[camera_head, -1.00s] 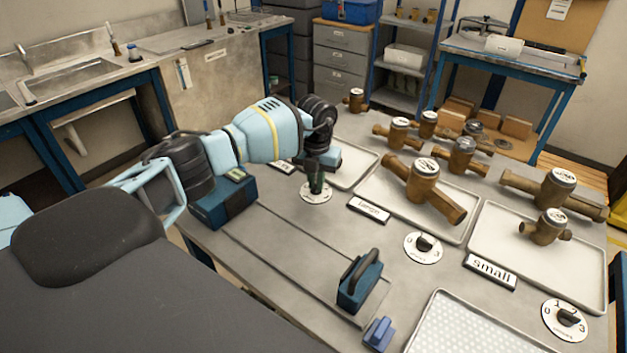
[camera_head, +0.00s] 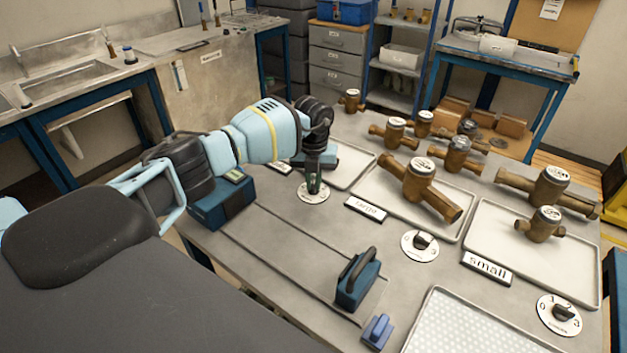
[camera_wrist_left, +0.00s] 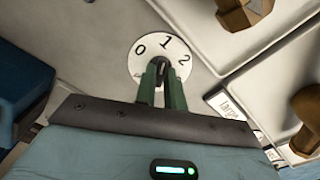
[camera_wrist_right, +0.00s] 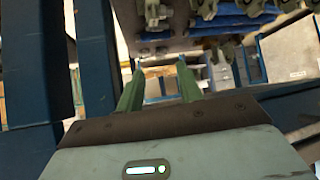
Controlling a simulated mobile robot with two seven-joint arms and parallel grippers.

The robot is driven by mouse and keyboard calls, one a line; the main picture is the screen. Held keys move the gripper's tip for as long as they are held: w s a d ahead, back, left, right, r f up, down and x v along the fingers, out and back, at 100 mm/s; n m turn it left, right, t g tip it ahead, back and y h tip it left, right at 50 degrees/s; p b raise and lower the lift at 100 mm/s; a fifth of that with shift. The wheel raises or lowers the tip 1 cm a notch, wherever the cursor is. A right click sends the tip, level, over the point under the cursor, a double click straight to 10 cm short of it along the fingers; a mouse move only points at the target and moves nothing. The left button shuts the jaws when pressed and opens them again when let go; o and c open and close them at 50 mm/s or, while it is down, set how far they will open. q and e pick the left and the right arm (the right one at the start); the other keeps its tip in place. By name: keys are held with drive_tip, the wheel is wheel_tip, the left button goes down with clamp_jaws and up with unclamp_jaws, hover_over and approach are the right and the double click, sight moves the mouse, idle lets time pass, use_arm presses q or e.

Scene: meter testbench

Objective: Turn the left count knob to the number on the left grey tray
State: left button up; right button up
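The left count knob (camera_wrist_left: 161,68) stands on a round white dial (camera_head: 313,192) marked 0, 1 and 2 in the left wrist view. My left gripper (camera_head: 314,187) is over the dial, its green fingers close together on both sides of the knob. They hide the knob's lower part and the rest of the dial; I cannot tell the exact setting. The left grey tray (camera_head: 352,172) is behind my gripper and partly hidden. A brass piece (camera_wrist_left: 240,12) lies on it in the left wrist view. My right gripper (camera_wrist_right: 158,75) is open and empty, away from the bench.
A "large" tray (camera_head: 381,196) and a "small" tray (camera_head: 565,268) hold brass meters, each with its own dial, (camera_head: 420,246) and (camera_head: 560,315). A blue handled block (camera_head: 357,283) and a small blue block (camera_head: 377,330) stand on the front table.

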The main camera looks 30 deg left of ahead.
sight(314, 185)
use_arm(q)
drive_tip(key=o, duration=0.5)
drive_tip(key=shift+c, duration=0.2)
drive_tip(key=shift+r, duration=3.9)
